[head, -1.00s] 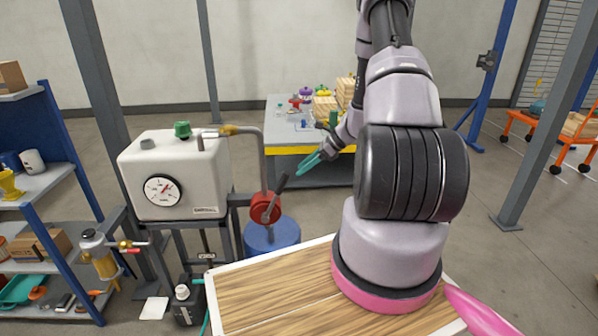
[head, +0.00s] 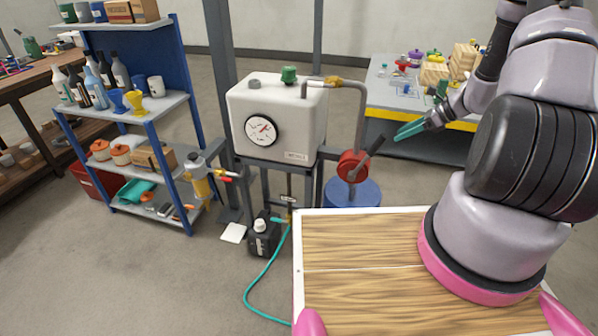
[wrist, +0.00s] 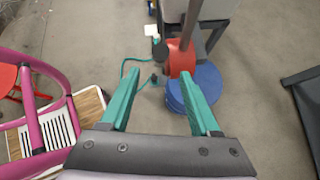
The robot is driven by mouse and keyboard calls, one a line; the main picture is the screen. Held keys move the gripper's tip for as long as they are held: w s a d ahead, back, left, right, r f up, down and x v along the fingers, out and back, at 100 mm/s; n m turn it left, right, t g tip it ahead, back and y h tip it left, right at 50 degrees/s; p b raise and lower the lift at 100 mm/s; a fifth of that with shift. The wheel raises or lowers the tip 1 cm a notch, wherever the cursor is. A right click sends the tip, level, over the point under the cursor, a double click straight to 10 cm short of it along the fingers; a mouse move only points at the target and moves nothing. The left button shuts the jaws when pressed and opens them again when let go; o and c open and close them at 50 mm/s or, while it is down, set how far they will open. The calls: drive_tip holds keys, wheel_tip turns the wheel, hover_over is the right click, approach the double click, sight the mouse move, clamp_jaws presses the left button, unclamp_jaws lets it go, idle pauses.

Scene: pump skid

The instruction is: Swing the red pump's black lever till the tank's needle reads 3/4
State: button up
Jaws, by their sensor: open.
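The white tank (head: 278,118) stands on a dark frame left of centre in the head view. Its round gauge (head: 261,130) has a red needle; the exact reading is too small to tell. The red pump (head: 352,165) sits above a blue drum (head: 352,192), right of the tank. The pump's black lever (head: 370,153) tilts up to the right. My gripper (head: 407,132) is open and empty, just right of the lever's upper end in the head view.
A blue shelf (head: 140,125) with bottles and cups stands at left. A yellow-edged table (head: 390,100) with small objects stands behind my arm. A black canister (head: 262,238) with a teal hose (head: 262,285) is on the floor below the tank. A pipe (head: 361,100) rises above the pump.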

sight(375, 147)
drive_tip(key=shift+w+a+r+g+h, duration=0.15)
drive_tip(key=shift+a+g+h, duration=0.3)
drive_tip(key=shift+a, duration=0.1)
drive_tip(key=shift+w+a+r+g+h, duration=0.1)
drive_tip(key=shift+a+g+h, duration=0.25)
drive_tip(key=shift+a+h, duration=0.15)
drive_tip(key=w+a+f, duration=0.1)
drive_tip(key=f, duration=0.1)
drive_tip(key=a+f+h, duration=0.1)
drive_tip(key=a+f, duration=0.1)
drive_tip(key=f, duration=0.1)
drive_tip(key=w+a+f+h, duration=0.1)
drive_tip(key=a+f, duration=0.1)
drive_tip(key=f, duration=0.1)
drive_tip(key=shift+w+a+f+g, duration=0.15)
drive_tip(key=shift+w+g, duration=0.2)
drive_tip(key=shift+g, duration=0.05)
drive_tip(key=shift+c, duration=0.3)
clamp_jaws()
idle(0.5)
